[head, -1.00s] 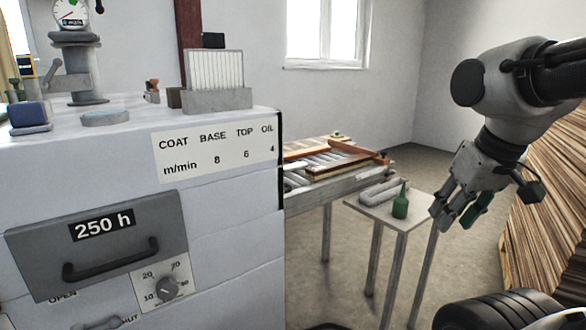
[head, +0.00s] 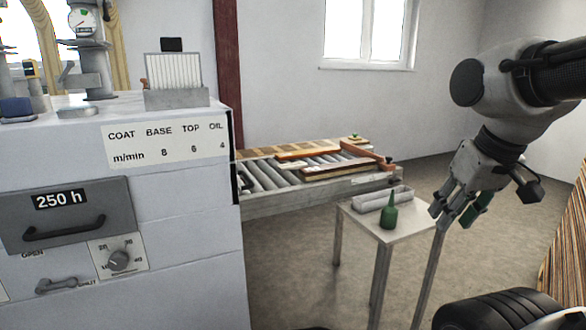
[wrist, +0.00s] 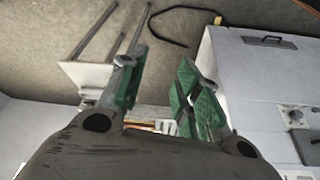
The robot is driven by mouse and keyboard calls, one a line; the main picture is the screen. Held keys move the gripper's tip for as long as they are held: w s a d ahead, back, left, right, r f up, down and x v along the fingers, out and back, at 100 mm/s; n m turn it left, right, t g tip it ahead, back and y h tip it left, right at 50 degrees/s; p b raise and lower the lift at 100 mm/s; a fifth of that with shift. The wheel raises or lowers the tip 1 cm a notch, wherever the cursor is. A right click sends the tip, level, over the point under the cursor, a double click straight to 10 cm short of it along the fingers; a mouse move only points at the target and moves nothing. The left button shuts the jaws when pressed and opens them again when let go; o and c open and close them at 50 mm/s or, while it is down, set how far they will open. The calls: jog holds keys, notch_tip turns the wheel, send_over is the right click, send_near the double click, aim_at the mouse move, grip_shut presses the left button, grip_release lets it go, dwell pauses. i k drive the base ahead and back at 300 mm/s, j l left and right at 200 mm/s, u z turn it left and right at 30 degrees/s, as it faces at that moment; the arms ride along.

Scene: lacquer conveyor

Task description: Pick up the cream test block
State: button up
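My gripper (head: 456,210) hangs at the right of the head view, above the floor and just right of the small side table. In the wrist view my gripper (wrist: 163,68) is open, its green-padded fingers apart with nothing between them. I cannot surely pick out the cream test block in either view. A small pale piece (head: 291,190) lies on the near rollers of the conveyor (head: 310,201); it is too small to tell whether it is the block.
Brown boards (head: 340,172) lie on the conveyor. A side table (head: 408,228) holds a green bottle (head: 390,212) and a grey tray (head: 370,202). A large white machine (head: 180,180) stands left. Floor (head: 300,265) is open in front of the conveyor.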

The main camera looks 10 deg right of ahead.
aim_at(299, 164)
jog(key=i+u, duration=0.45)
jog(key=i, duration=0.5)
